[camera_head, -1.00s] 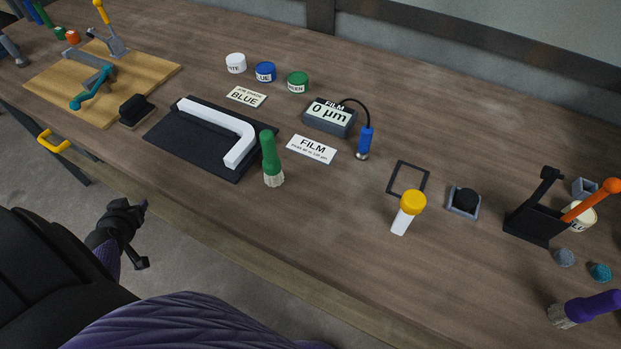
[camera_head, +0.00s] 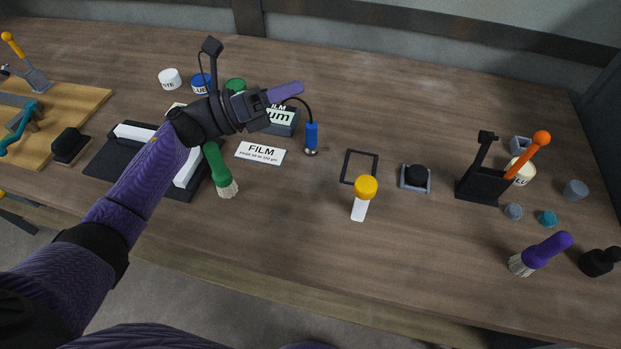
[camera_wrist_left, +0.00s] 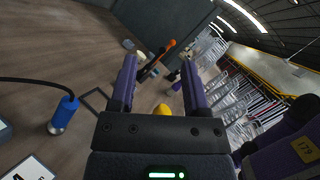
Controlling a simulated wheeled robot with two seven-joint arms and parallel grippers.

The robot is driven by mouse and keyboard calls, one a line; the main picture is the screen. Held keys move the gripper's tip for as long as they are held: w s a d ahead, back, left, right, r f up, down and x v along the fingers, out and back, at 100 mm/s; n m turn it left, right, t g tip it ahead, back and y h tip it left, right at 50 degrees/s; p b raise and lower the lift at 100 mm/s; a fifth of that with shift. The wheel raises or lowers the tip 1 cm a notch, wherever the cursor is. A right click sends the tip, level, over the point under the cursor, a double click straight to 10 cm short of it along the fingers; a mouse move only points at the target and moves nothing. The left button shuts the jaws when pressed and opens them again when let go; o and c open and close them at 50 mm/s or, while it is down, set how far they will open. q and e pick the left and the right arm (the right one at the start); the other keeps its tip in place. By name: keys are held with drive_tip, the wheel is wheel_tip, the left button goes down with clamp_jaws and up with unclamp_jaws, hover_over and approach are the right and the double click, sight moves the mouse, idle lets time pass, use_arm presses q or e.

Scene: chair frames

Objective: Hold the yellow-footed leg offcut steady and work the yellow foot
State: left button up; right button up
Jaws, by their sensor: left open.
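The leg offcut (camera_head: 360,210) is a short white piece on the bench, right of centre in the head view. Its round yellow foot (camera_head: 366,187) sits on its far end. In the left wrist view only the top of the yellow foot (camera_wrist_left: 162,109) shows above the gripper body. My left gripper (camera_head: 289,91) is above the bench, to the left of and farther back than the offcut. Its purple fingers (camera_wrist_left: 160,72) are spread apart with nothing between them. My right gripper is not in view.
Bench around the offcut's near side is clear.

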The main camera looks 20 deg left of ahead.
sight(351, 214)
use_arm(q)
drive_tip(key=s+d+f+m+g+y, duration=0.2)
drive_tip(key=f+m+g, duration=0.1)
drive_tip(key=f+m, duration=0.1)
drive_tip(key=s+d+f+m+g+y, duration=0.2)
drive_tip(key=f+m+g, duration=0.1)
drive_tip(key=f+m, duration=0.1)
drive_tip(key=s+d+f+m+g+y, duration=0.2)
drive_tip(key=f+m+g, duration=0.2)
drive_tip(key=f+m, duration=0.1)
drive_tip(key=shift+s+d, duration=0.25)
drive_tip(key=shift+d, duration=0.15)
drive_tip(key=x, duration=0.7)
drive_tip(key=shift+d+f, duration=0.25)
drive_tip(key=shift+f, duration=0.05)
clamp_jaws()
drive_tip(key=shift+o, duration=0.7)
unclamp_jaws()
